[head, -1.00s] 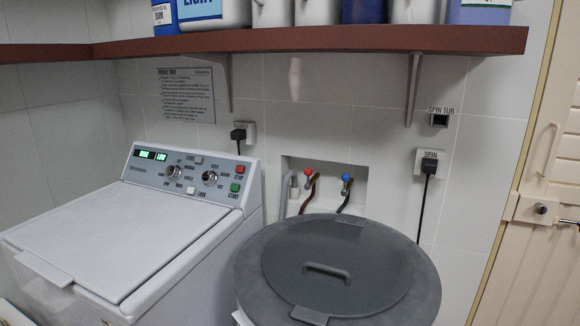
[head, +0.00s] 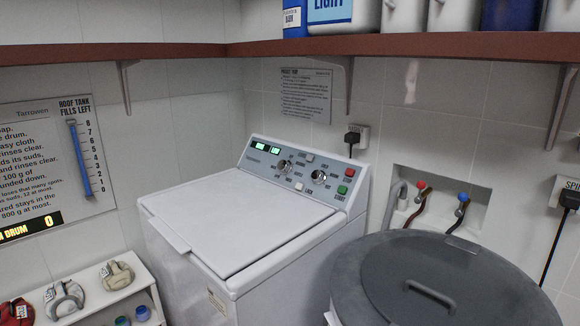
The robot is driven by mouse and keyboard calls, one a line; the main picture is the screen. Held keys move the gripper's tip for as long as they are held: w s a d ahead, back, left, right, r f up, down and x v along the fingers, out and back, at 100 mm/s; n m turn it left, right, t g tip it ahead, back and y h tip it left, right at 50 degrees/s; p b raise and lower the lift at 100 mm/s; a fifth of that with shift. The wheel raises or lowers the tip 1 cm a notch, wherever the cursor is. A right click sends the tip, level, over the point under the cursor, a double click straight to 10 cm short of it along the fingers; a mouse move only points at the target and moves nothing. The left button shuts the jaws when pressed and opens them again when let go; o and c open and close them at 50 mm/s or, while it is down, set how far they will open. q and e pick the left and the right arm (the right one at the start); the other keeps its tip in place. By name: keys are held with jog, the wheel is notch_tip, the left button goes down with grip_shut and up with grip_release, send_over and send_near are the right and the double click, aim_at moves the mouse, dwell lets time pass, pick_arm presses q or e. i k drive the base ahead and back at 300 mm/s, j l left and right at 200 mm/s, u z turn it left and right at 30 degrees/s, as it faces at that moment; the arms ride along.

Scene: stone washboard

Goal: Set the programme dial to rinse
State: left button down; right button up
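The programme dial (head: 285,167) looks to be the left one of two round dials on the sloped control panel of the white top-loading washing machine (head: 225,222). The other dial (head: 319,177) sits to its right. Labels ring both dials, too small to read surely, so I cannot tell the settings. Two green-lit displays (head: 267,149) show at the panel's left. A red button (head: 348,172) and a green button (head: 341,189) are at its right end. The lid is shut. Neither of my grippers is in view.
A lidded grey spin tub (head: 440,285) stands right of the machine. A low white shelf (head: 95,290) with small items is at lower left. A brown shelf (head: 400,45) with containers runs above. A wall board (head: 50,165) has a blue gauge and a display reading 0.

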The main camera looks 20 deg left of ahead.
aim_at(285, 167)
jog(key=j+z, duration=1)
